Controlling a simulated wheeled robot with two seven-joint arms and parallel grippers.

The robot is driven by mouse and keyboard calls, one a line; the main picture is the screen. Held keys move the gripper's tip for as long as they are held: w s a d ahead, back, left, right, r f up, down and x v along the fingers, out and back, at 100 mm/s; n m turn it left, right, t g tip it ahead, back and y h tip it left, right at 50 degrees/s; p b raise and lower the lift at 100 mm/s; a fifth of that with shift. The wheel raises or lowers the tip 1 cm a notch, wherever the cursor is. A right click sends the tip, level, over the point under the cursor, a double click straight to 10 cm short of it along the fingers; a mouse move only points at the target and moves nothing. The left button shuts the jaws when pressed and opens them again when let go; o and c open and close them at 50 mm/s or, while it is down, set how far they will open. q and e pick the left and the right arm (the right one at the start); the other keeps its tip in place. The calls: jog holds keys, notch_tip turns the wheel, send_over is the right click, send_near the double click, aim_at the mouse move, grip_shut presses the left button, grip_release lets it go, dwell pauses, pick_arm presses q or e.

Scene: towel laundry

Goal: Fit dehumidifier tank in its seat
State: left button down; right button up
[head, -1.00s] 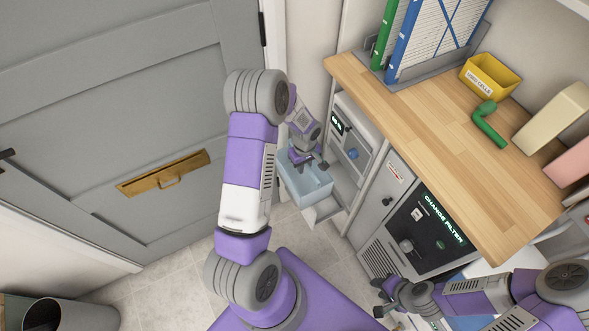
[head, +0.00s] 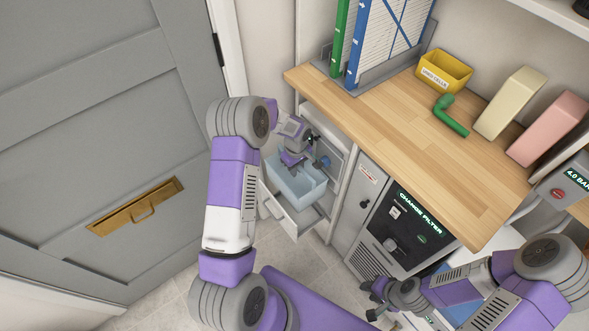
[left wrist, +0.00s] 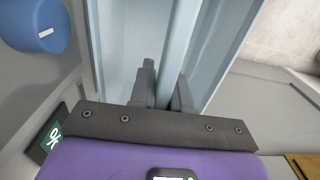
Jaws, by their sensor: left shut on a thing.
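The light-blue, open-topped tank (head: 307,193) hangs in front of the dehumidifier (head: 340,160) under the worktop's left end. My left gripper (head: 291,161) reaches in from above and is shut on the tank. In the left wrist view its fingers (left wrist: 164,95) straddle a light-blue upright part of the tank. A pale pulled-out tray (head: 297,218), apparently the seat, shows below the tank; I cannot tell whether they touch. The dehumidifier's blue knob (left wrist: 38,25) and green "OK" display (left wrist: 50,137) lie left in that view. My right gripper (head: 371,298) is open and empty near the filter cabinet.
A wooden worktop (head: 400,130) overhangs the units, with binders, a yellow bin (head: 443,72) and a green elbow pipe (head: 451,115). A "CHANGE FILTER" cabinet (head: 400,235) stands to the right. A grey door (head: 100,130) is at left. Tiled floor lies below the tank.

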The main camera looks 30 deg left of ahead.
dwell(0.5)
pick_arm(q)
jog(key=shift+f+b, duration=0.85)
jog(key=shift+f, duration=7.7)
jog(key=shift+f, duration=1.85)
jog(key=c, duration=1)
grip_release()
